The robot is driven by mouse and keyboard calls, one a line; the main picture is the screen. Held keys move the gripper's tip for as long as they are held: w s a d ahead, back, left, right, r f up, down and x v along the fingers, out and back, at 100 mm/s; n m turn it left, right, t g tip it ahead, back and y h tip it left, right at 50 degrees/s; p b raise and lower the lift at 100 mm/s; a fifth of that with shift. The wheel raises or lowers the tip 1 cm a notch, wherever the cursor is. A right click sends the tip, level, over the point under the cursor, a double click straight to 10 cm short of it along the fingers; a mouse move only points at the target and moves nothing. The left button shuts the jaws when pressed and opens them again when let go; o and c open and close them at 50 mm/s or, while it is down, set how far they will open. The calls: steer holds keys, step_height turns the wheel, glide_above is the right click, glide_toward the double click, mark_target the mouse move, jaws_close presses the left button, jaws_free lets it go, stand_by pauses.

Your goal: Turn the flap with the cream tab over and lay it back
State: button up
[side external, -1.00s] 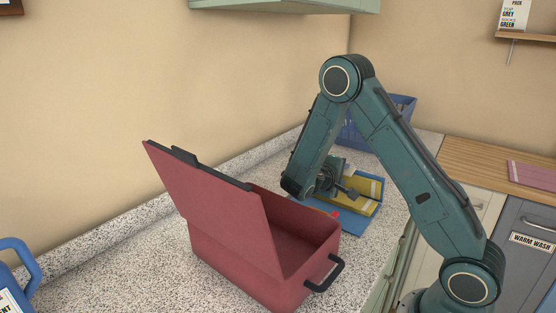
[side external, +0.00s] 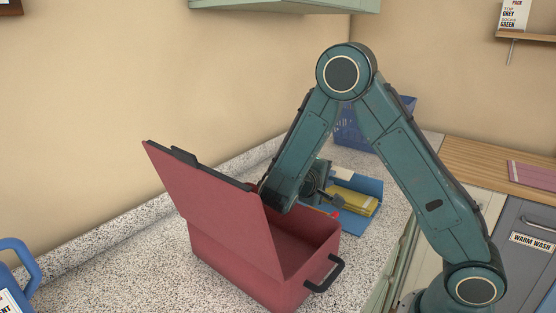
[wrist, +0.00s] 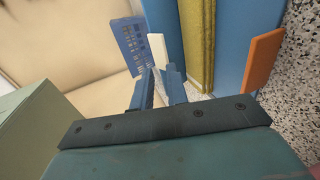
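A blue folder-like piece lies on the counter behind the red tote; its blue panel (side external: 366,186) and yellow middle (side external: 354,204) show in the side view. In the wrist view the blue flap (wrist: 163,20) carries the cream tab (wrist: 158,50) on its near edge. A yellow strip (wrist: 199,40) and another blue panel (wrist: 232,40) with an orange tab (wrist: 262,56) are to its right. My gripper (wrist: 160,70) is open, its two fingers apart with the cream tab at or just beyond their tips. I cannot tell whether they touch it. My arm partly hides the flap in the side view.
The red tote (side external: 240,262) stands in front with its lid (side external: 205,200) raised close to my arm. A blue basket (side external: 352,135) is behind, also in the wrist view (wrist: 130,42). Speckled counter (side external: 140,265) is free at left.

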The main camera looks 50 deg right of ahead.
steer(key=shift+v, duration=1.95)
steer(key=shift+r, duration=0.15)
